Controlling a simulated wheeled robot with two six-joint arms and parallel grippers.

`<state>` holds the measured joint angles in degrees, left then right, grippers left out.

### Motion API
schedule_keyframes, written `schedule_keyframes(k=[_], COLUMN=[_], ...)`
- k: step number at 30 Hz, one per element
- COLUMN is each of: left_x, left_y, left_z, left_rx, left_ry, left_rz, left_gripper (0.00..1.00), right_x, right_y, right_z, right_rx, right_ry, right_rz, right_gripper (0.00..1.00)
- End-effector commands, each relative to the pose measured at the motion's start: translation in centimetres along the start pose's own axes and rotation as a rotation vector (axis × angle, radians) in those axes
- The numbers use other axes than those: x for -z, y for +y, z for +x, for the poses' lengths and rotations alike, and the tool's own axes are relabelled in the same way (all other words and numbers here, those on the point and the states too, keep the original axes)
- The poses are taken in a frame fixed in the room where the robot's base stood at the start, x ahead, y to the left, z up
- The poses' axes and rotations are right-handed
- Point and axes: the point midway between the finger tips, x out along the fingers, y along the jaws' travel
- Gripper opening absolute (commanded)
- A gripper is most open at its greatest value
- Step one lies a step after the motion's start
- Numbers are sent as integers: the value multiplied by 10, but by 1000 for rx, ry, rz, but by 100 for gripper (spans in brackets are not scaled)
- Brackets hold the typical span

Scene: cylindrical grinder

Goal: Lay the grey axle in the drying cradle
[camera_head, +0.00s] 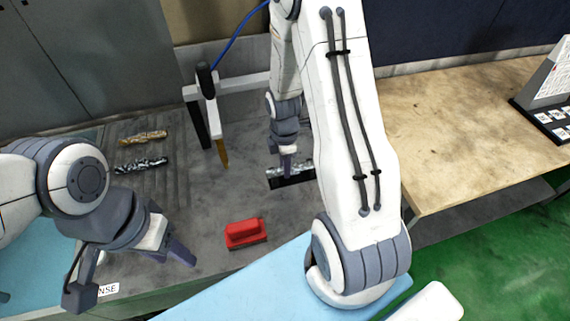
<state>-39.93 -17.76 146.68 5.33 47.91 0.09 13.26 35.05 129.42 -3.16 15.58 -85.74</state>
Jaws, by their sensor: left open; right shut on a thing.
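A shiny grey axle (303,168) lies along a low black holder (292,182), which looks like the drying cradle, on the grey machine bed. My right gripper (288,172) points down from above and is shut on the axle. The gripper and arm hide part of the axle and the holder's right end, so I cannot tell whether the axle rests in it. My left gripper (132,275) is open and empty at the lower left, fingers spread, well apart from the axle.
A gold axle (143,137) and a dark mottled axle (141,165) lie on a grooved rack (170,185) at left. A white bracket with a tan-tipped nozzle (222,155) stands left of the holder. A red-handled block (245,233) sits in front. A wooden table (460,130) is at right.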

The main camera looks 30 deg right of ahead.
Motion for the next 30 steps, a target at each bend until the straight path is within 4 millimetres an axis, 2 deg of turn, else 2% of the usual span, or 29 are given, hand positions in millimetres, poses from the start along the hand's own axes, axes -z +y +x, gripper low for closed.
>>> schedule_keyframes(k=[14,15,17,26,30], left_x=[0,0,0,0,0], left_y=[0,0,0,0,0], left_z=[1,1,1,1,2], left_rx=[0,0,0,0,0], left_ry=[0,0,0,0,0], left_rz=[0,0,0,0,0], left_gripper=[50,50,50,50,50], right_x=[0,0,0,0,0], right_y=[1,0,0,0,1], right_z=[1,1,1,2,-7], right_rx=[-1,-1,-1,1,-2], right_ry=[0,0,0,0,0], right_rz=[0,0,0,0,1], right_gripper=[0,42,64,65,65])
